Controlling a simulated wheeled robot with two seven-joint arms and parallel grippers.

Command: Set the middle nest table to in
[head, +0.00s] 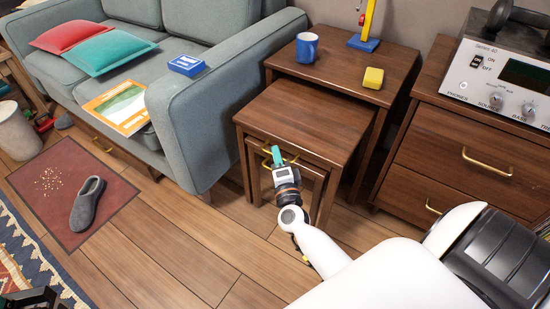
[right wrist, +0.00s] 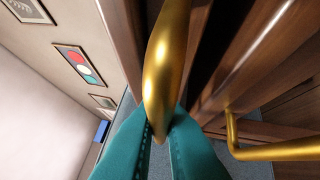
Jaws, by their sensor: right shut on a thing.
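The nest tables are dark brown wood. The middle nest table (head: 300,115) stands forward of the large one (head: 345,65), its rear part under the large top. The small nest table (head: 315,171) sits beneath the middle one. My right gripper (head: 277,155) is at the front of the middle table, shut on an upper brass handle (right wrist: 165,60), which looks like the middle table's. A second brass handle (right wrist: 275,152) lies lower, apart from the fingers. A dark part at the lower left corner looks like my left gripper (head: 35,299); its fingers cannot be made out.
A blue mug (head: 307,47) and yellow block (head: 373,78) stand on the large table. A grey sofa (head: 215,100) is close on the left, a drawer cabinet (head: 450,140) on the right. A slipper (head: 87,204) lies on a mat; the floor in front is clear.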

